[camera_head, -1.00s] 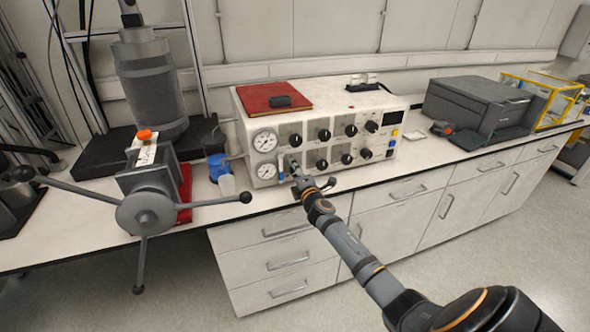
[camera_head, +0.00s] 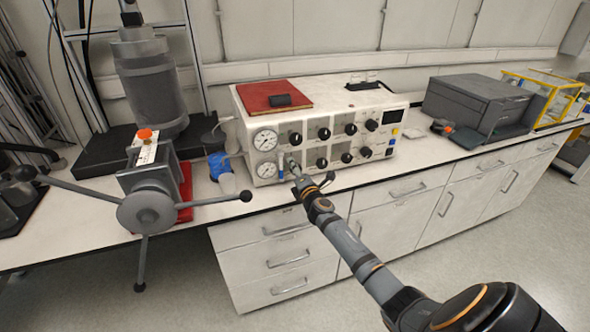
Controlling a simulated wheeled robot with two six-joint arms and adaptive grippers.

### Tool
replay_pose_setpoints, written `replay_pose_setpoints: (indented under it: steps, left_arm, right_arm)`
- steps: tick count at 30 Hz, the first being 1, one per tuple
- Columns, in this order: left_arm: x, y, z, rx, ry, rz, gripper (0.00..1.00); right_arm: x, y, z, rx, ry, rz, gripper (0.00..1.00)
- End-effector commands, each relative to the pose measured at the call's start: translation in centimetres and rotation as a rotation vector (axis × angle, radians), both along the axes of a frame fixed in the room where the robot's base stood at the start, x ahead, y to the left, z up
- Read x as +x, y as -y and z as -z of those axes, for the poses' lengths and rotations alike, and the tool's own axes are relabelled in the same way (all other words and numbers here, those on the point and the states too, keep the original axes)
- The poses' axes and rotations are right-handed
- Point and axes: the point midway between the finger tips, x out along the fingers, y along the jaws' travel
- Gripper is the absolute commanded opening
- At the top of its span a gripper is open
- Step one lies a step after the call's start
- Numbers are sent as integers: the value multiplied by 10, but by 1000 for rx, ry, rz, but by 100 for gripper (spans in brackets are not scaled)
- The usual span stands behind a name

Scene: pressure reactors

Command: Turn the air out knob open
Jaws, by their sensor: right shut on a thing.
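The white control box (camera_head: 327,108) stands on the bench with two round gauges at the left of its front and two rows of black knobs. My right gripper (camera_head: 293,167) is at the lower row, at the leftmost knob position just right of the lower gauge (camera_head: 266,170). It is shut on a knob there, which the fingers mostly hide. I cannot read the knob labels, so I cannot tell which one is the air out knob. The upper left knob (camera_head: 295,138) is clear of the gripper. My left gripper is not in view.
A grey device with long handles (camera_head: 148,210) stands left, one handle reaching towards the box. A blue-capped bottle (camera_head: 219,168) is beside the box. A red book (camera_head: 274,97) lies on top. A dark grey case (camera_head: 477,105) stands right. Bench between box and case is mostly clear.

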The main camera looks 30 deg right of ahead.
Motion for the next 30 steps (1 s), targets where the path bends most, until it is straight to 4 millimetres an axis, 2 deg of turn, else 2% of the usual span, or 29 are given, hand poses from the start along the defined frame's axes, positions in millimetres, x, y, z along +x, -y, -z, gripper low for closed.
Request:
replay_pose_setpoints:
  steps: [1, 6, 17, 20, 27, 30]
  left_arm:
    - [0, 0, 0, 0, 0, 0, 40]
    - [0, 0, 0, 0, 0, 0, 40]
    - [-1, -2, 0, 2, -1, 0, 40]
    - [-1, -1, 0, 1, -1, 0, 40]
    - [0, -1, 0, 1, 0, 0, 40]
    - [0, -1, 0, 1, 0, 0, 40]
  right_arm:
    - [0, 0, 2, 0, -2, 0, 41]
    - [0, 0, 2, 1, -2, 0, 64]
    - [-6, -1, 1, -1, -1, -1, 64]
    - [-21, -5, 2, 0, -3, -1, 64]
    - [-79, -19, 2, -3, -5, -4, 64]
    - [-98, -24, 2, -1, -4, -4, 64]
